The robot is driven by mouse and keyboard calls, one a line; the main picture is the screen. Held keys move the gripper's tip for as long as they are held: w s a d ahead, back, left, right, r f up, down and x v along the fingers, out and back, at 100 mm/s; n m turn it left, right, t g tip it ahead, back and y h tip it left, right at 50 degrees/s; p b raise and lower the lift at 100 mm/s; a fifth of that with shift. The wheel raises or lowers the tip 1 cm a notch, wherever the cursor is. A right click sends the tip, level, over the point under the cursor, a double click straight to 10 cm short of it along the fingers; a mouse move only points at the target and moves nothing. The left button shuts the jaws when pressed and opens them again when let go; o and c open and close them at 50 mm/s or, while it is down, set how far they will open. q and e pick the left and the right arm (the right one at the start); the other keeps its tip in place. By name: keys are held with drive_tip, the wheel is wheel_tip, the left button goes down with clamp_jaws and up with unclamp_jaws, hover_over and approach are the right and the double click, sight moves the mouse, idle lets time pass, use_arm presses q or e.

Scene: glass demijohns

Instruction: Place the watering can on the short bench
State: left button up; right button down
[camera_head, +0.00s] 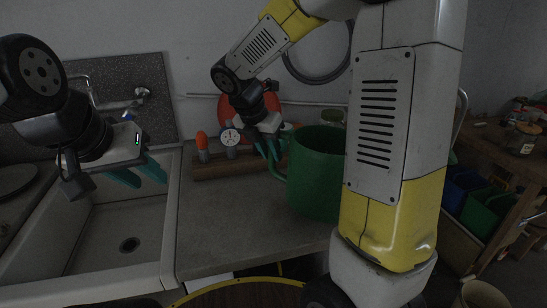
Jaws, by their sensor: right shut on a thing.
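A large green watering can (313,180) stands upright at the grey worktop (222,235), right of the sink. Its handle is on its left side; my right arm hides its right side, and I see no spout. My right gripper (272,158) reaches down from above and is shut on the can's handle. I cannot tell whether the can's base touches the worktop. My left gripper (140,176) is open and empty above the sink. A wooden bench (497,150) stands at the right; I cannot tell whether it is the short bench.
A sink (90,225) with a tap lies at the left. A wooden block (225,165) holding a dial gauge (230,137) and an orange-topped item (202,146) stands behind the worktop's clear front. Jars and clutter crowd the right bench, with blue and green crates (483,212) below.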

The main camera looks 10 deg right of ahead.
drive_tip(key=w+d+f, duration=0.1)
drive_tip(key=w+f, duration=0.1)
drive_tip(key=w, duration=0.4)
drive_tip(key=w+d+f, duration=0.1)
drive_tip(key=w+f, duration=0.1)
drive_tip(key=w, duration=0.4)
drive_tip(key=shift+d+f, duration=0.25)
drive_tip(key=shift+d, duration=0.15)
drive_tip(key=c, duration=1.2)
unclamp_jaws()
drive_tip(key=v, duration=1.2)
drive_tip(key=s+d+m+t+y, duration=0.1)
drive_tip(key=s+m+y, duration=0.1)
drive_tip(key=s+m, duration=0.7)
drive_tip(key=s+d+r+m+t+y, duration=0.1)
drive_tip(key=s+m+y, duration=0.1)
drive_tip(key=s+m, duration=0.7)
drive_tip(key=s+d+m+t+y, duration=0.1)
drive_tip(key=s+m+y, duration=0.1)
drive_tip(key=s+m, duration=0.7)
drive_tip(key=shift+s+d+r, duration=0.2)
drive_tip(key=shift+d+r, duration=0.15)
drive_tip(key=shift+r, duration=0.05)
